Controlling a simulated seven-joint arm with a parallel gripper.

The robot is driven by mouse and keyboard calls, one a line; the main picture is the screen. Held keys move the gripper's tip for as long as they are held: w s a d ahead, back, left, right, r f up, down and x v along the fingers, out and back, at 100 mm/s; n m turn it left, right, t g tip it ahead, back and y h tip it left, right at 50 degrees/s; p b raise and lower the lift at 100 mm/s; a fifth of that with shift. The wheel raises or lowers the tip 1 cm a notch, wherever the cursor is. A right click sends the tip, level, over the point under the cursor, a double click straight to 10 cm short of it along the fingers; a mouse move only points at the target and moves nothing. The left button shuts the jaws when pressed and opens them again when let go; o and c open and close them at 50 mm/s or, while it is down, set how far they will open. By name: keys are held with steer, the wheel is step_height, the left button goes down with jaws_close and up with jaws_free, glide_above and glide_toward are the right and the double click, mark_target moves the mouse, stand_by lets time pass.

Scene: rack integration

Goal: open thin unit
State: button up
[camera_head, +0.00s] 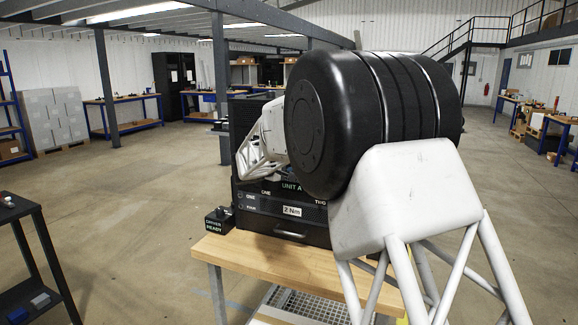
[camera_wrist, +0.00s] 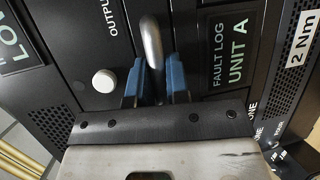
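The black rack unit labelled "FAULT LOG UNIT A" (camera_wrist: 232,50) fills much of the wrist view, which shows it turned on its side. Its label also shows in the head view (camera_head: 291,187). A metal bar handle (camera_wrist: 151,42) stands out from its front. My gripper (camera_wrist: 155,75) has its two blue fingers on either side of this handle, close to it. I cannot tell whether both fingers press on it. Which unit is the thin one is not clear.
The rack stands on a wooden bench (camera_head: 230,250). A small box marked "DRIVER READY" (camera_head: 219,220) stands left of the rack. A white round knob (camera_wrist: 104,81) sits near the handle. A dark table (camera_head: 30,250) is at left.

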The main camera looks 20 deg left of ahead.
steer(key=shift+s, duration=0.1)
jaws_close()
steer(key=s, duration=1.7)
steer(key=shift+s, duration=0.4)
steer(key=o, duration=0.7)
jaws_free()
steer(key=shift+s+a, duration=0.1)
steer(key=v, duration=0.7)
steer(key=shift+s, duration=0.25)
steer(key=shift+r, duration=0.1)
